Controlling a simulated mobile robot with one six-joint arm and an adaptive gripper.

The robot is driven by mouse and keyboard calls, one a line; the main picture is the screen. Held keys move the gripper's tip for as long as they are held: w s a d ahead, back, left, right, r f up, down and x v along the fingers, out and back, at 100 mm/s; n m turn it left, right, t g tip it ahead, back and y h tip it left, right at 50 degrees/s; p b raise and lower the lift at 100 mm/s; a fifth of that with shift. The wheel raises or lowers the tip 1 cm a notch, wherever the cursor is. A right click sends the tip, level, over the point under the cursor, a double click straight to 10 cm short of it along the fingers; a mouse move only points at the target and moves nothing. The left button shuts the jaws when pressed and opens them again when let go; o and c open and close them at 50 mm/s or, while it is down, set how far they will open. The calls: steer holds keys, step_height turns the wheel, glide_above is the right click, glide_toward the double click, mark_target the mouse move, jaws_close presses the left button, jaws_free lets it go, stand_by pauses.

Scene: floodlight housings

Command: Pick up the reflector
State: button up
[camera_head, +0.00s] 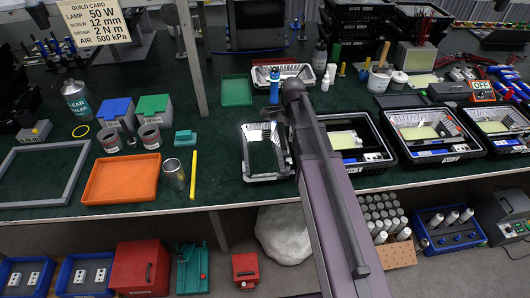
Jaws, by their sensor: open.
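A shiny silver, open rectangular reflector (262,177) lies on the dark green bench top near the front edge, left of my arm. Dark green shows through its middle. Its right side is close to my arm and partly covered by it. A second shiny silver tray-like piece (297,70) lies farther back, also partly behind my arm. My arm crosses the view from the bottom up to the bench middle. My gripper's fingers cannot be made out; they seem hidden behind the arm links.
Black trays with silver housings (437,154) stand right of my arm. An orange tray (121,180), a yellow bar (194,175) and a metal cup (174,172) lie to the left. A frame post (192,55) rises at the back left.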

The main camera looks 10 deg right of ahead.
steer(key=shift+f, duration=0.15)
steer(key=shift+f+b, duration=2.45)
steer(key=shift+b, duration=0.15)
steer(key=c, duration=0.9)
steer(key=shift+r, duration=0.15)
step_height(320, 180, up, 4)
steer(key=p, duration=0.3)
steer(key=shift+f+p, duration=0.25)
steer(key=shift+p, duration=0.15)
steer(key=shift+c, duration=0.2)
steer(key=s+r+p, duration=0.1)
steer(key=s, duration=1.5)
steer(key=shift+a, duration=0.25)
steer(key=shift+r, duration=0.1)
